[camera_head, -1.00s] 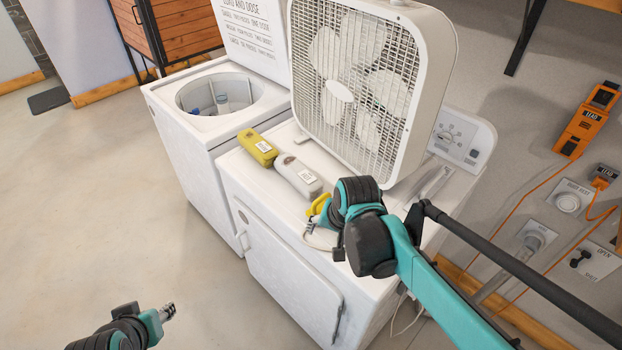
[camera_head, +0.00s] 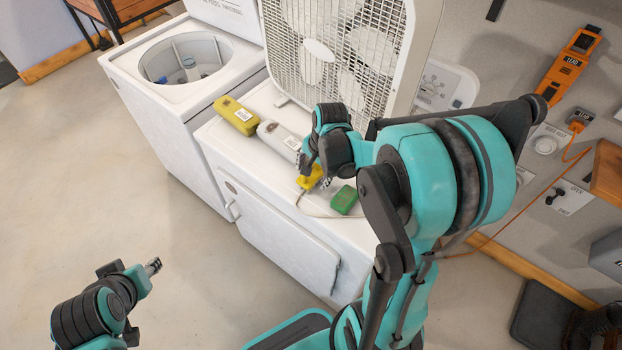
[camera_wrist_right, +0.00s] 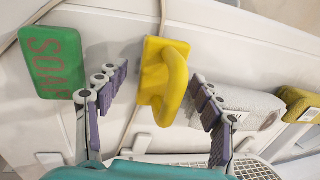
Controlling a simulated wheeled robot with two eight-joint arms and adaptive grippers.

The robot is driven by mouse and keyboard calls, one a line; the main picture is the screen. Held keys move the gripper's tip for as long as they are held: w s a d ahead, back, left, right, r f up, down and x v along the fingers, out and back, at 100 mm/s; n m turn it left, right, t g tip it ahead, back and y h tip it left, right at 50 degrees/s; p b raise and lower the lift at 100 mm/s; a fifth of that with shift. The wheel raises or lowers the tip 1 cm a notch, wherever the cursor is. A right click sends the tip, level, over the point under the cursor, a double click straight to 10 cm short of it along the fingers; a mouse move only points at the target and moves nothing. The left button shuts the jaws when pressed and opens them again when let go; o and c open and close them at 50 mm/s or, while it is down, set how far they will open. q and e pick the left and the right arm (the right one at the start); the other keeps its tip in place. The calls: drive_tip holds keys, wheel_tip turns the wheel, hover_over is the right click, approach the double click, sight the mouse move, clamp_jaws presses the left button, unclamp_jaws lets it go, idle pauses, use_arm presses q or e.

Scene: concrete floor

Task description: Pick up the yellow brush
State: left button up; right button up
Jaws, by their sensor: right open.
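The yellow brush (camera_head: 314,178), with a looped handle, lies on top of the white machine near its front edge. In the right wrist view the brush (camera_wrist_right: 163,82) sits between the two open fingers of my right gripper (camera_wrist_right: 158,90), with a gap on both sides. In the head view my right gripper (camera_head: 309,172) is just above the brush and hides part of it. My left gripper (camera_head: 153,266) hangs over the floor at the lower left, away from the machine; its jaw state is unclear.
A green soap block (camera_head: 344,199) lies beside the brush. A box fan (camera_head: 345,50) stands behind. A washer with an open tub (camera_head: 160,92) is at the left.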

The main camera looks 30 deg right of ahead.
drive_tip(key=shift+w+f, duration=0.1)
drive_tip(key=shift+f, duration=0.45)
drive_tip(key=shift+r, duration=0.1)
drive_tip(key=c, duration=1.3)
drive_tip(key=shift+r, duration=0.1)
wheel_tip(320, 180, up, 4)
drive_tip(key=shift+r+p, duration=0.25)
drive_tip(key=shift+p, duration=0.75)
drive_tip(key=s+d+r, duration=0.1)
drive_tip(key=d+r, duration=0.1)
drive_tip(key=d, duration=0.1)
drive_tip(key=s+d+r+p, duration=0.1)
drive_tip(key=s+d+r, duration=0.1)
drive_tip(key=d, duration=0.2)
drive_tip(key=s+d+r+p, duration=0.1)
drive_tip(key=s+d+r, duration=0.1)
drive_tip(key=d, duration=0.1)
drive_tip(key=shift+d+r, duration=0.15)
drive_tip(key=shift+d, duration=0.1)
